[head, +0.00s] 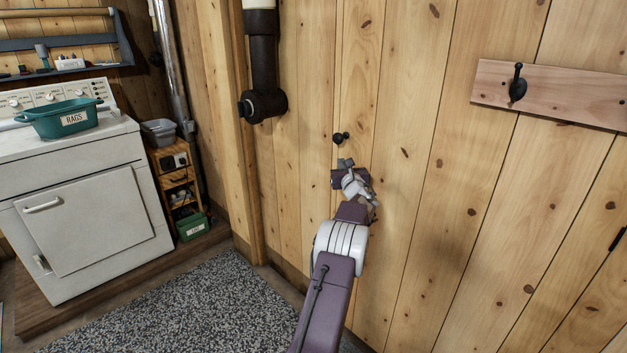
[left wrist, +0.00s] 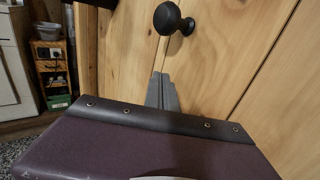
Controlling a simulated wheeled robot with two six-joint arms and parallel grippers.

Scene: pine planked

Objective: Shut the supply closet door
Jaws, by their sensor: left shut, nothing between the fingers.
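The supply closet door (head: 430,200) is pine planked like the wall and fills the middle and right of the head view. Its round black knob (head: 340,137) is near the door's left edge, and a dark hinge shows at the far right. The door looks about level with the wall; I cannot tell whether a small gap is left. My left gripper (head: 346,163) is shut and empty, just below the knob. In the left wrist view, its grey fingertips (left wrist: 162,92) point at the planks below the knob (left wrist: 173,18); contact is unclear. My right gripper is out of view.
A black hook on a board (head: 490,82) is fixed across the door. A black stove pipe (head: 264,70) runs down the wall left of the knob. A white appliance (head: 90,205) with a green rags tub (head: 65,118) stands left. A speckled rug (head: 200,310) covers the floor.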

